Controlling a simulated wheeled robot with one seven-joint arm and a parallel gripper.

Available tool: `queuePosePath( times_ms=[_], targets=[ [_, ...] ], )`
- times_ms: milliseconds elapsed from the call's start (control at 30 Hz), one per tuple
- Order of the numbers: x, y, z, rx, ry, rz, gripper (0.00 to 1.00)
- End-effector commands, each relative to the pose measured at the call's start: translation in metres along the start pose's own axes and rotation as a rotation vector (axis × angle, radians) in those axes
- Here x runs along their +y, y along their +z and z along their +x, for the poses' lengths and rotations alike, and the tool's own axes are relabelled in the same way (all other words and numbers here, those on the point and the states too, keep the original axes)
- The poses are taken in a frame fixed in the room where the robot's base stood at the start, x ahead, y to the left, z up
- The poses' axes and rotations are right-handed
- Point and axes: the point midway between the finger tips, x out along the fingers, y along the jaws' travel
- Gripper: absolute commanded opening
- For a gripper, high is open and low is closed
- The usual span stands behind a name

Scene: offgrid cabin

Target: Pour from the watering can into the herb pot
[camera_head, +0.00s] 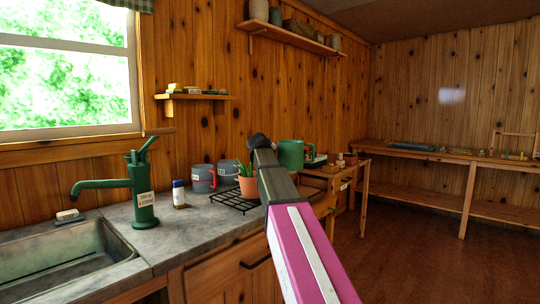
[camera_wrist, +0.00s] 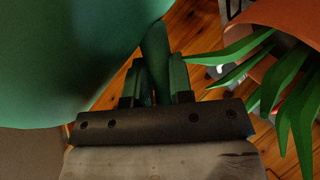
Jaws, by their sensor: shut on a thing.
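The green watering can (camera_head: 291,154) is at the end of my arm in the head view, just right of my dark gripper (camera_head: 260,143). In the wrist view its large green body (camera_wrist: 70,60) fills the upper left. My gripper (camera_wrist: 156,85) is shut on a green strip of the can, which looks like its handle. The herb pot (camera_head: 248,187) is terracotta with green spiky leaves and stands near the black rack, left of my arm. In the wrist view the orange pot (camera_wrist: 288,24) and its leaves are at the right, close beside my gripper. The can's spout is not clearly seen.
A black wire rack (camera_head: 230,203) lies on the grey counter (camera_head: 180,225). Grey mugs (camera_head: 203,179) stand behind it, and a small bottle (camera_head: 179,195) is further left. A green hand pump (camera_head: 140,190) stands beside the sink (camera_head: 70,258). A wooden table is behind my arm.

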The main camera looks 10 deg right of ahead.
Motion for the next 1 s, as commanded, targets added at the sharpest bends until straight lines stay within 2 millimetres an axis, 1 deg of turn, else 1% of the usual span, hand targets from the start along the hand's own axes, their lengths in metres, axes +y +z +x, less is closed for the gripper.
queuePosePath(
  times_ms=[133, 300, 1000],
  targets=[
    [-0.009, 0.006, 0.005, 0.001, 0.003, -0.003, 0.0],
    [0.005, 0.005, 0.002, -0.025, 0.08, -0.125, 0.0],
    [0.007, 0.005, 0.002, -0.028, 0.085, -0.135, 0.0]
  ],
)
